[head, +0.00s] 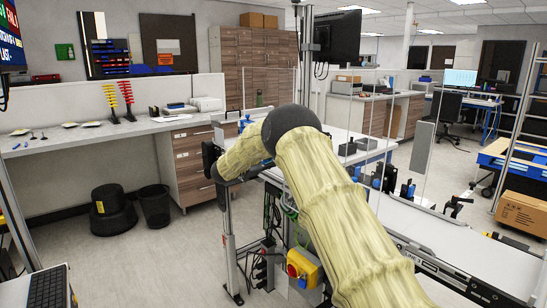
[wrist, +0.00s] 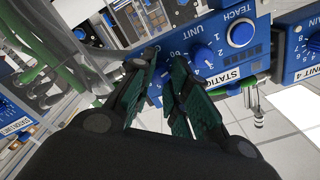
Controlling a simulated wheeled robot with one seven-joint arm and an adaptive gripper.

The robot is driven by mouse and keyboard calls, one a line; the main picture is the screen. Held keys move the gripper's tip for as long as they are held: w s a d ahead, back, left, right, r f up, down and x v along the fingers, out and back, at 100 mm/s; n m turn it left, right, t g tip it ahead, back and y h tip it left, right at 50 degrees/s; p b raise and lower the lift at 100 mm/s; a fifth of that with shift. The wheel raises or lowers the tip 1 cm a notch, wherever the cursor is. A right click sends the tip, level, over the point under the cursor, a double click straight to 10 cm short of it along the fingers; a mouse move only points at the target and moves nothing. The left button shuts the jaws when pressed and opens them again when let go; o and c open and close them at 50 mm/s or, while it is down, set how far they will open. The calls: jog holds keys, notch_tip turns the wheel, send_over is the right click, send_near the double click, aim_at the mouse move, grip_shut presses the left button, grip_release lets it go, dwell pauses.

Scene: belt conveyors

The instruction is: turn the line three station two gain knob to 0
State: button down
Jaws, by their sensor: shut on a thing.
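A blue control panel (wrist: 222,67) fills the upper middle of the wrist view, tilted, with printed UNIT, TEACH and STATION labels. My gripper (wrist: 163,65) has its dark green fingers at the panel's left part, shut on a knob there. The fingers hide most of that knob, and its pointer and setting cannot be read. A second blue knob (wrist: 203,57) with a number scale sits just right of the fingers. A larger round blue button (wrist: 240,33) is beside the TEACH label. The station number is not clear. In the head view my arm hides the panel.
Another blue panel (wrist: 300,45), marked UNIT 4, stands to the right, and one (wrist: 14,122) lies at the left edge. Clear tubes and green cables are close on the left. In the head view, a belt conveyor (head: 460,255) runs at right; a bin (head: 154,206) stands left.

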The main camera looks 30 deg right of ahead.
jog(key=shift+n+p, duration=0.45)
jog(key=shift+n, duration=0.75)
jog(key=shift+r, duration=0.1)
jog(key=c, duration=1.3)
grip_release()
jog(key=shift+c, duration=0.2)
jog(key=shift+a, duration=0.1)
jog(key=a, duration=0.7)
jog(key=shift+s+a, duration=0.3)
jog(key=shift+a, duration=0.05)
